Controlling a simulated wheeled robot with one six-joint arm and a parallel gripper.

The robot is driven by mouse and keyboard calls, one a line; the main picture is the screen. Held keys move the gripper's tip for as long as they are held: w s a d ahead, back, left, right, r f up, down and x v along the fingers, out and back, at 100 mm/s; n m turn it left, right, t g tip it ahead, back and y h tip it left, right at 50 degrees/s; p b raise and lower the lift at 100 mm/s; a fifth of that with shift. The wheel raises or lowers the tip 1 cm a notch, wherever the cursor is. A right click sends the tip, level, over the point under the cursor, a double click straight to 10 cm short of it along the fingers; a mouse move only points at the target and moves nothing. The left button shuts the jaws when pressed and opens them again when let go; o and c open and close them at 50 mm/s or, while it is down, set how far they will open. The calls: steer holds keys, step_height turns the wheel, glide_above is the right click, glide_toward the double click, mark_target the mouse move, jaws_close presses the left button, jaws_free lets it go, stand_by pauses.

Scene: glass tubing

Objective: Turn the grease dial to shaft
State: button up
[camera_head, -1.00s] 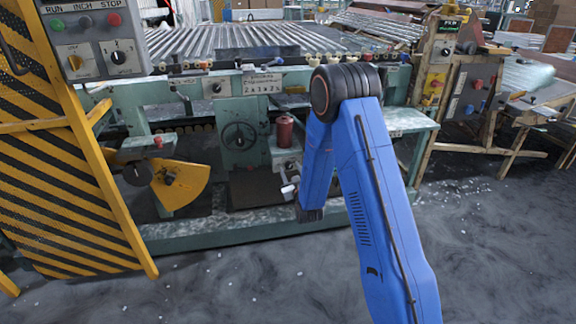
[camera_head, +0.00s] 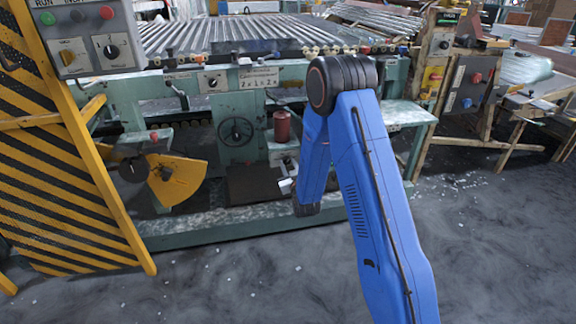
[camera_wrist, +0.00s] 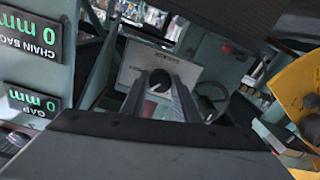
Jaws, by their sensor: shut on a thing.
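In the wrist view, which is roughly upside down, a dark round knob (camera_wrist: 158,81) sits in front of a pale plate (camera_wrist: 187,71); I take it for the grease dial. The two dark fingers of my gripper (camera_wrist: 160,88) reach to the knob and are shut on it, one on each side. The fingers cover part of the knob, and its pointer and the plate's markings cannot be read. In the head view, my blue arm reaches down to the machine and hides the gripper, so I cannot pick out the held knob there.
A handwheel (camera_wrist: 211,101) stands close beside the fingers. Green displays reading 0 mm (camera_wrist: 36,104) are at left and a yellow plate (camera_wrist: 300,85) at right.

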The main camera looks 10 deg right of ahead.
steer(key=m, duration=0.6)
steer(key=shift+f, duration=0.1)
steer(key=m, duration=0.5)
steer(key=shift+a+m, duration=0.1)
steer(key=shift+m, duration=0.2)
stand_by(0.4)
steer(key=o, duration=1.1)
steer(key=shift+c, duration=0.2)
